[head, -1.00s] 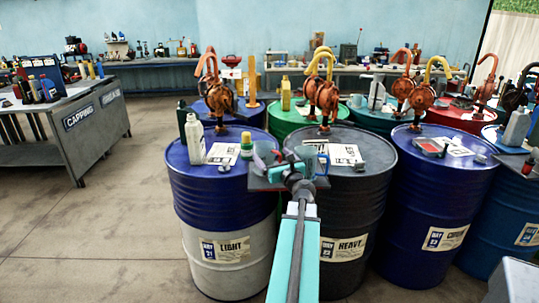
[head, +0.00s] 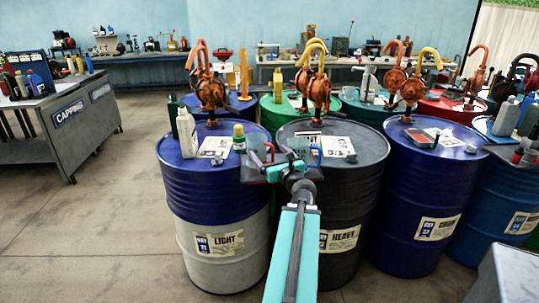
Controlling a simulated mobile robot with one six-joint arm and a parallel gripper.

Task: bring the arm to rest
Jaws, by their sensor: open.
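My teal arm reaches up from the bottom middle of the head view. My gripper (head: 262,155) is at its far end, in front of the gap between the LIGHT drum (head: 217,200) and the HEAVY drum (head: 335,195). Its jaws are open and I see nothing held between them. The gripper hides part of both drums' near rims; I cannot tell how close it is to them.
More drums with hand pumps crowd behind and right. A CAPPING bench (head: 68,112) is at left. Open floor (head: 110,210) lies between.

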